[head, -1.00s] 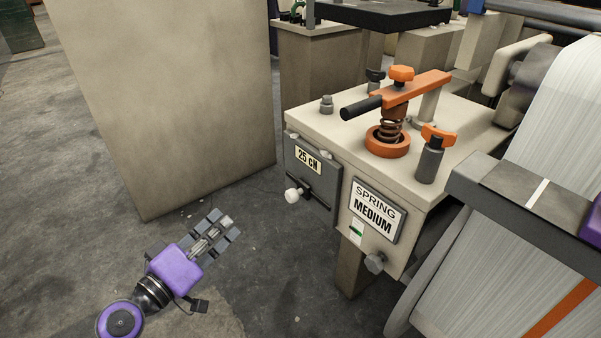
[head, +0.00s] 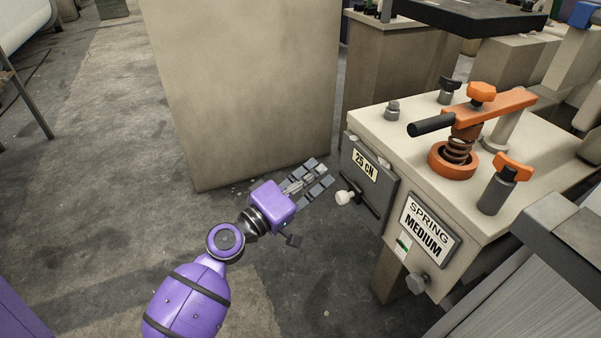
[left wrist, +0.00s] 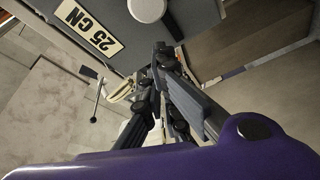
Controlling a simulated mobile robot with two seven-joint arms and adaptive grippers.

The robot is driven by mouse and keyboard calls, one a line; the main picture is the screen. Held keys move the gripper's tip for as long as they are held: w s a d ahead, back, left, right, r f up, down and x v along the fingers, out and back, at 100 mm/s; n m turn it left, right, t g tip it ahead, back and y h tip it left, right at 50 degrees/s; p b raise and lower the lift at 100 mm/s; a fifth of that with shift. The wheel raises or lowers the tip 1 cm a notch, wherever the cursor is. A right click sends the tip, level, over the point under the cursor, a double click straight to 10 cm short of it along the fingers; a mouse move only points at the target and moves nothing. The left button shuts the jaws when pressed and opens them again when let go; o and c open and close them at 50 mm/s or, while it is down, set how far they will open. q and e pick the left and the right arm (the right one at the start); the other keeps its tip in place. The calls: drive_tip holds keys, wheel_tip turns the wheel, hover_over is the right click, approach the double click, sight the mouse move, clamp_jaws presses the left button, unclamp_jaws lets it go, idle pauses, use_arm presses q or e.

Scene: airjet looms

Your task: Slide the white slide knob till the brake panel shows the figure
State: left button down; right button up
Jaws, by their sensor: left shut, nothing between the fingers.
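The white slide knob (head: 344,197) sticks out near the left end of a dark slot on the grey brake panel (head: 385,189). A label on that panel (head: 364,165) reads "25 CN". My left gripper (head: 321,172) is shut and empty, just left of the knob and slightly higher in the head picture, apparently apart from it. In the left wrist view the knob (left wrist: 147,9) shows at the top edge, beyond the fingers (left wrist: 166,55), with the label (left wrist: 88,27) to its left. My right gripper is not in view.
A sign (head: 427,230) reading "SPRING MEDIUM" hangs right of the panel, above a grey knob (head: 417,283). An orange spring clamp (head: 462,140) stands on the machine top. A tall beige cabinet (head: 240,90) stands behind my gripper. Floor to the left is open.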

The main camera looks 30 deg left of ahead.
sight(348, 196)
use_arm(q)
drive_tip(key=shift+s+d+f, duration=0.3)
drive_tip(key=shift+s+d, duration=0.35)
drive_tip(key=shift+d, duration=0.1)
drive_tip(key=shift+s+d, duration=0.6)
drive_tip(key=shift+d, duration=0.2)
